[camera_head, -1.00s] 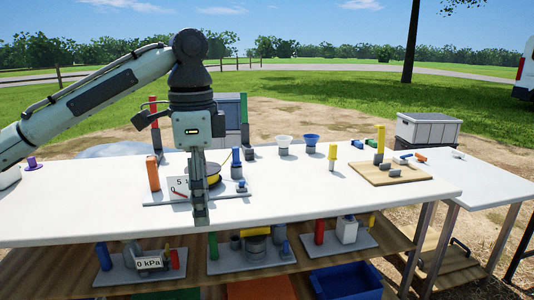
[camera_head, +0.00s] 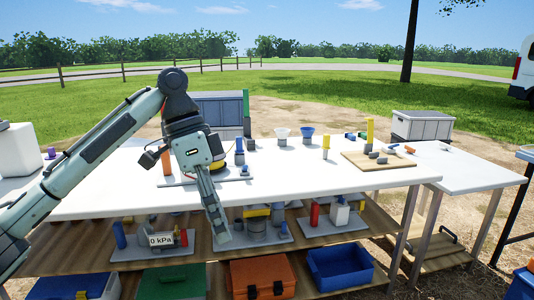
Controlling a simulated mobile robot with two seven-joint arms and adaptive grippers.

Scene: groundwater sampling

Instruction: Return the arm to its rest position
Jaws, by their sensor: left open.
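My left arm (camera_head: 95,145) comes in from the left and bends down at the wrist. My left gripper (camera_head: 220,235) hangs tilted, its fingers pointing down past the front edge of the white table (camera_head: 300,195), in front of the lower shelf as seen here. It is open and nothing shows between its fingers. The wrist and fingers hide part of the reel tray and part of the shelf. My right gripper is not in view.
A wooden board (camera_head: 378,160) with small parts lies on the table's right side. Below are a gauge tray (camera_head: 135,250), an orange case (camera_head: 262,278) and a blue bin (camera_head: 340,268). A white container (camera_head: 20,150) stands at left.

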